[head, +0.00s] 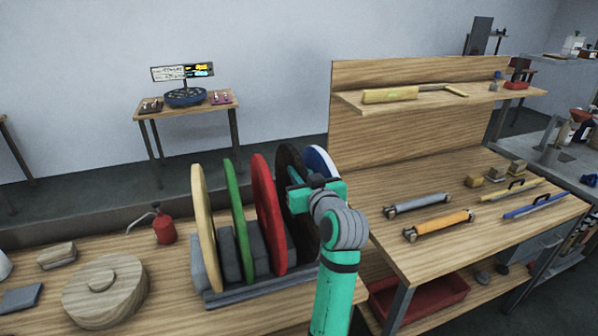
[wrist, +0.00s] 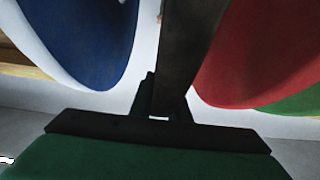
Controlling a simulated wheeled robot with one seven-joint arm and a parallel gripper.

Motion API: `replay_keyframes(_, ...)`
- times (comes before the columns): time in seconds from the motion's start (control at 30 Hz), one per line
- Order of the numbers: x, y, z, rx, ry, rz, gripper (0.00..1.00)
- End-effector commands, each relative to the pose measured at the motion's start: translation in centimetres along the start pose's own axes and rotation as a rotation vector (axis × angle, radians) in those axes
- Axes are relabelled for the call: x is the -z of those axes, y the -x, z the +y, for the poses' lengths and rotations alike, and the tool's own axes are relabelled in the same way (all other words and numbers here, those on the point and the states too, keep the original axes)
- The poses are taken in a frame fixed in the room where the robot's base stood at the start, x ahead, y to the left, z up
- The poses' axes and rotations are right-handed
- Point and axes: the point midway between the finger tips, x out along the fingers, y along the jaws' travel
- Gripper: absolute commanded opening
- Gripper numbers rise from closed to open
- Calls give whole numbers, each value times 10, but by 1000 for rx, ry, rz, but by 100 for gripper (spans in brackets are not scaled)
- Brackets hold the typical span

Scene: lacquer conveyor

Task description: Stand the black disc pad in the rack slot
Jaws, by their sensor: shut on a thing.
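The black disc pad (head: 286,162) stands upright, edge-on between the red disc (head: 267,210) and the blue-and-white disc (head: 318,160). My gripper (head: 294,192) is shut on its near edge. The grey rack (head: 235,296) lies below the discs. My arm and the red disc hide the black disc's lower part, so I cannot tell whether it rests in the slot.
A green disc (head: 236,215) and a cream disc (head: 201,215) stand in the rack to the left. A red oil can (head: 164,229) and a round wooden piece (head: 104,292) lie left on the bench. A wooden workbench (head: 375,185) with tools adjoins on the right.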

Motion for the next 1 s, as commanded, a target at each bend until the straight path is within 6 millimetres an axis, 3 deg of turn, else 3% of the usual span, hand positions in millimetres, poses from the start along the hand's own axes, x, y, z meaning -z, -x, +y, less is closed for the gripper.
replay_keyframes(0.07,1,0,0,0,0,1,0)
replay_keyframes(0.1,1,0,0,0,0,1,18)
replay_keyframes(0.2,1,0,0,0,0,1,37)
replay_keyframes(0.57,0,4,0,-1,0,1,37)
replay_keyframes(0.67,0,15,1,-2,0,2,37)
replay_keyframes(1.0,0,77,1,-3,0,1,37)
